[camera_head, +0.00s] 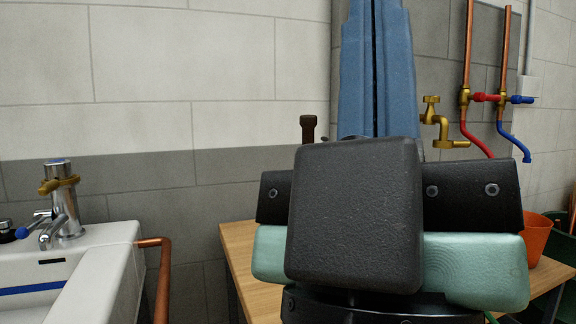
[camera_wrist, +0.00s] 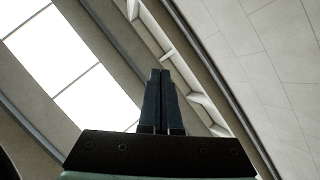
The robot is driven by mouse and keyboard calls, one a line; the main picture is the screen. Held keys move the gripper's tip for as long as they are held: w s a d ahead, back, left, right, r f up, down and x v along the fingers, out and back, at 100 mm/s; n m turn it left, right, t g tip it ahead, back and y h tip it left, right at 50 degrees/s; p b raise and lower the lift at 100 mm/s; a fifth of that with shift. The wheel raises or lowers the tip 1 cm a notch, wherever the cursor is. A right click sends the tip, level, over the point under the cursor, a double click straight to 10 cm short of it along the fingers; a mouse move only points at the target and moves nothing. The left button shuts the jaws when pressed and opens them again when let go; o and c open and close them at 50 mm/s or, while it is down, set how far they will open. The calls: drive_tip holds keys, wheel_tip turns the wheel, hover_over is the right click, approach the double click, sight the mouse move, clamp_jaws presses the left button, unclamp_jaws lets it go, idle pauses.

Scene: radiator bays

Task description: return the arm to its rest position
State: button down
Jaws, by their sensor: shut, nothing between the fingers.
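My gripper (camera_wrist: 161,74) points up, and its two blue-grey fingers lie side by side, shut with nothing between them. In the wrist view they stand against the ceiling. In the head view the gripper (camera_head: 379,65) rises close in front of the camera, right of the middle, and its fingertips are cut off by the top edge. Its black and teal body hides much of the wooden table (camera_head: 238,243) behind it.
A white sink (camera_head: 115,262) with a chrome tap (camera_head: 62,205) is at the left, beside a copper pipe (camera_head: 163,280). A brass tap (camera_head: 441,125) and red and blue valves (camera_head: 484,97) are on the right wall. An orange pot (camera_head: 536,238) stands at the right.

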drive_tip(key=w+a+r+m+g+y+p, duration=0.1)
drive_tip(key=w+a+g+y+p, duration=0.15)
drive_tip(key=w+a+y, duration=0.35)
wheel_tip(320, 180, up, 37)
drive_tip(key=s+d+p, duration=0.1)
drive_tip(key=s+p, duration=0.1)
drive_tip(key=p, duration=3.5)
drive_tip(key=shift+s+d, duration=0.2)
drive_tip(key=shift+d, duration=0.15)
drive_tip(key=shift+f+t, duration=0.1)
drive_tip(key=shift+t, duration=0.15)
